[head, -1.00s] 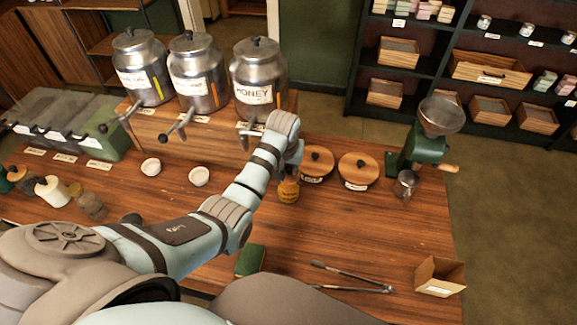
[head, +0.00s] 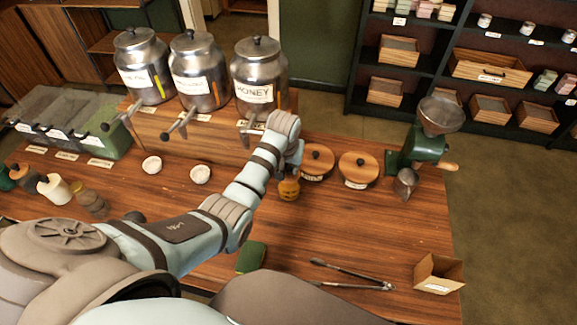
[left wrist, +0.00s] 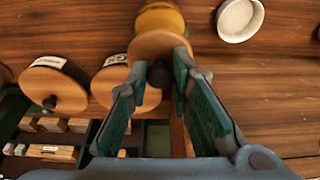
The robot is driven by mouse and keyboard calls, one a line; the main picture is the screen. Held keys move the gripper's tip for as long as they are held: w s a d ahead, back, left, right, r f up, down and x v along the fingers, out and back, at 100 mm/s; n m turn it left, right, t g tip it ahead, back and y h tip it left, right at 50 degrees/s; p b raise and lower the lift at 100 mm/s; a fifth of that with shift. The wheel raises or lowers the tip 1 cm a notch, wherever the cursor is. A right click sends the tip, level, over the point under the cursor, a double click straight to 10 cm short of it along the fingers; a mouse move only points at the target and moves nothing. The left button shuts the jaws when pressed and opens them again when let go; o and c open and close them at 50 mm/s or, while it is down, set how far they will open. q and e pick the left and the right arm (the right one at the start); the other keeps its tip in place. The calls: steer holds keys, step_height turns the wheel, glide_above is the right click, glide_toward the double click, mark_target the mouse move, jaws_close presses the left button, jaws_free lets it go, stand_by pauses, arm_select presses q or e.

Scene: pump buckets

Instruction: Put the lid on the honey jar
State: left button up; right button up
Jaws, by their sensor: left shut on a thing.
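The honey jar (head: 289,189) is a small yellow jar standing on the wooden counter, below my left wrist in the head view. In the left wrist view its yellow side (left wrist: 163,16) shows at the top, past a round wooden lid (left wrist: 152,46) with a dark knob. My left gripper (left wrist: 159,76) is shut on the knob of this lid. The lid lies over the jar's mouth and hides it; I cannot tell whether it is fully seated. In the head view my arm hides most of the fingers and the lid. My right gripper is not in view.
Two wooden-lidded containers (head: 358,168) stand right of the jar, before a green grinder (head: 422,148). Metal dispensers (head: 258,76) stand behind on a raised shelf. White dishes (head: 200,174) lie to the left. Tongs (head: 352,276) and an open box (head: 439,273) lie at front right.

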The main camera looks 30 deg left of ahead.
arm_select(q)
steer(key=shift+f, duration=0.35)
stand_by(0.6)
steer(key=o, duration=1.3)
steer(key=shift+r, duration=0.1)
steer(key=shift+r, duration=2.65)
steer(key=shift+c, duration=0.4)
jaws_close()
steer(key=shift+f+b, duration=0.7)
steer(key=shift+f, duration=1.3)
